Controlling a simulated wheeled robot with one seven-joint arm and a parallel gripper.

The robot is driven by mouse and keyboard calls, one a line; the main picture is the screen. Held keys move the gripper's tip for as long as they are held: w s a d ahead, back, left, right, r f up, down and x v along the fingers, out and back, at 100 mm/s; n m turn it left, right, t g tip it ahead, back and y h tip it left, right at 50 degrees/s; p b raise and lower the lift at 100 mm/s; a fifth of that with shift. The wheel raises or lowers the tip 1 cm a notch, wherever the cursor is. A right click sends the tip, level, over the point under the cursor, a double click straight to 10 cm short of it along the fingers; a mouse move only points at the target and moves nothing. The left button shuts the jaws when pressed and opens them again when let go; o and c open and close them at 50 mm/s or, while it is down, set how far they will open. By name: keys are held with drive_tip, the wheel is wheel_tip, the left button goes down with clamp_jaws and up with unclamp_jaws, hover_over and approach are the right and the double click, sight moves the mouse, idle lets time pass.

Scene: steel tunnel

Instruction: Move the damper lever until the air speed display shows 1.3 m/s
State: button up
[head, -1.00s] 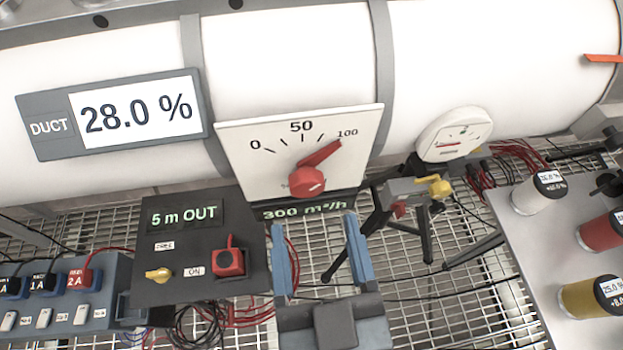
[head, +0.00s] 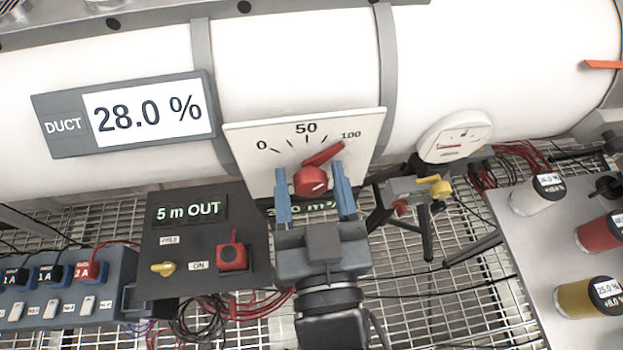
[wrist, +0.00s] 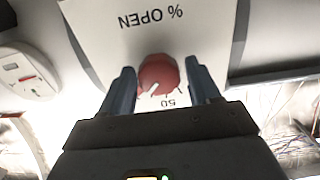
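The damper dial plate (head: 245,145), white with marks 0, 50 and 100, is on the duct. Its red lever (head: 324,154) points up and right, close to the 100 mark, from a round red hub (head: 311,181). My gripper (head: 314,193) is open, its blue fingers on either side of the hub. In the wrist view the hub (wrist: 157,73) lies between the spread fingertips (wrist: 160,78), with gaps at both sides. The green 300 m³/h readout below the plate is partly hidden by my gripper. I see no display reading in m/s.
The duct display (head: 148,112) reads 28.0 %. A dark box (head: 205,240) shows 5 m OUT, with a yellow knob and a red switch. A round gauge (head: 455,137) on the duct and a tripod device (head: 410,190) are right of the dial. Labelled canisters stand far right.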

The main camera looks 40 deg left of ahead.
drive_tip(key=c, duration=0.7)
drive_tip(key=shift+r+n+p, duration=0.15)
drive_tip(key=shift+n+p, duration=0.75)
drive_tip(key=shift+c, duration=0.2)
drive_tip(key=shift+n+p, duration=0.3)
drive_tip(key=shift+n, duration=0.5)
drive_tip(key=o, duration=1)
drive_tip(key=shift+s+f, duration=0.1)
drive_tip(key=shift+f, duration=0.1)
drive_tip(key=b+v, duration=0.1)
drive_tip(key=v, duration=0.6)
drive_tip(key=shift+s+d+b, duration=0.2)
drive_tip(key=shift+s+b, duration=0.05)
drive_tip(key=shift+b, duration=0.05)
